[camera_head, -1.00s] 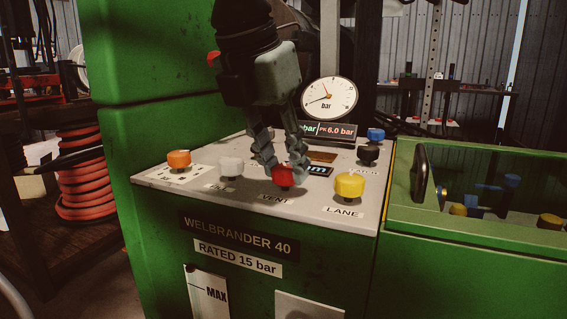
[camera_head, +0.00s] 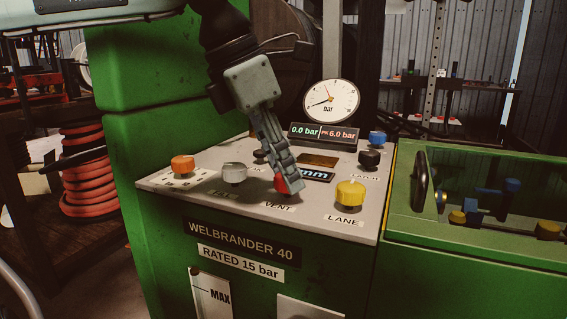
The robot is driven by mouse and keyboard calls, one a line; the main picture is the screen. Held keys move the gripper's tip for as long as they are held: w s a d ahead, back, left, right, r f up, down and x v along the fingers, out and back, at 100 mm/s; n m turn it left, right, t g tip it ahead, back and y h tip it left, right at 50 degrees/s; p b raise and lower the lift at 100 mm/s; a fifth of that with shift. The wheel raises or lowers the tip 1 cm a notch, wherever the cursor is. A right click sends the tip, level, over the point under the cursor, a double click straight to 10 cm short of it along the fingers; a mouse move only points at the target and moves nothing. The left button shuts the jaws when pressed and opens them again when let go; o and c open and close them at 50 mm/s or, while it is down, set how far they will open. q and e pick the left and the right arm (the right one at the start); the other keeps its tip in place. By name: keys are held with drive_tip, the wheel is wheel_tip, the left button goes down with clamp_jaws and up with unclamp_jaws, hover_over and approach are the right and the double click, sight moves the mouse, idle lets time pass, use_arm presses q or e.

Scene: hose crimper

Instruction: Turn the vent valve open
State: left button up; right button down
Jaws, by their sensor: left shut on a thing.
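The vent valve is a red knob (camera_head: 280,184) behind the VENT label (camera_head: 278,206) on the sloping light-grey control panel (camera_head: 215,203). My left gripper (camera_head: 290,186) reaches down to it from above and is shut on it. The fingers are seen nearly edge-on and cover the knob's right part. The display (camera_head: 324,134) behind the panel reads 0.0 bar and PK 6.0 bar. The round bar gauge (camera_head: 332,101) above it has its needle pointing to the lower left. My right gripper is not in view.
Near the vent knob are a yellow LANE knob (camera_head: 350,194), a grey knob (camera_head: 235,173) and an orange knob (camera_head: 182,163). Black (camera_head: 369,160) and blue (camera_head: 377,138) knobs stand at the back right. A green bin with a black handle (camera_head: 420,178) adjoins on the right.

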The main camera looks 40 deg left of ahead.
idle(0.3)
use_arm(q)
drive_tip(key=o, duration=1.2)
drive_tip(key=shift+c, duration=0.2)
drive_tip(key=v, duration=1.2)
drive_tip(key=shift+w, duration=0.1)
